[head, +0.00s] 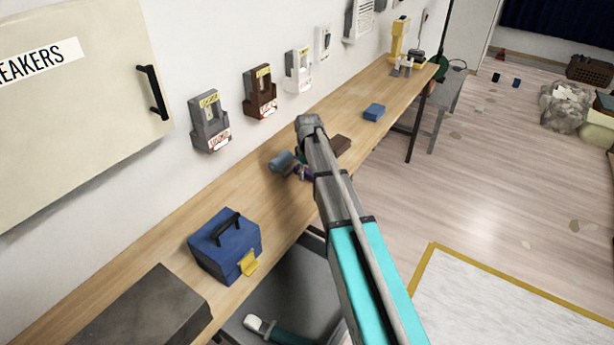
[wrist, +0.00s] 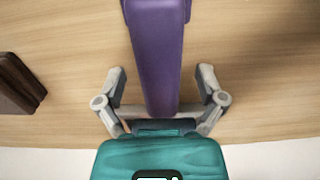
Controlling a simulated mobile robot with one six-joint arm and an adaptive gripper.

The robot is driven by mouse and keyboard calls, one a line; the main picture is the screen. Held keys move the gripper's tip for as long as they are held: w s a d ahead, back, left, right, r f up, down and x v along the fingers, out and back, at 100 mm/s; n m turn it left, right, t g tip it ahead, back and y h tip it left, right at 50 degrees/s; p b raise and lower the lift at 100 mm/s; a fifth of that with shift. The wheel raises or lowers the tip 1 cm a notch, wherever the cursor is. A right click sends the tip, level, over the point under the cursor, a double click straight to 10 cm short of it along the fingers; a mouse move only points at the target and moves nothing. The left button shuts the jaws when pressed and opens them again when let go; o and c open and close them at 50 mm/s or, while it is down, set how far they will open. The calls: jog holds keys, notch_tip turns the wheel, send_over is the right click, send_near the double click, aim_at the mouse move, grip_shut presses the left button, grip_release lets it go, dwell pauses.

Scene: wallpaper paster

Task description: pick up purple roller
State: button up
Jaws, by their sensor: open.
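The purple roller (wrist: 155,50) shows in the wrist view as a long purple piece running from the top edge down to the middle, over the wooden table. My gripper (wrist: 160,82) is open, with one grey finger on each side of the purple piece and a gap on both sides. Its lower end passes out of sight at the gripper's base. In the head view a small purple patch (head: 304,173) shows on the workbench beside my arm. My arm hides most of the gripper there.
The long wooden workbench (head: 180,215) runs along the wall. A blue toolbox (head: 226,245) and a dark grey block (head: 150,305) stand on its near part. A brown block (wrist: 18,85) lies left of the gripper in the wrist view. A small blue box (head: 374,112) lies farther along.

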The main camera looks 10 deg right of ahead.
dwell(0.4)
grip_shut()
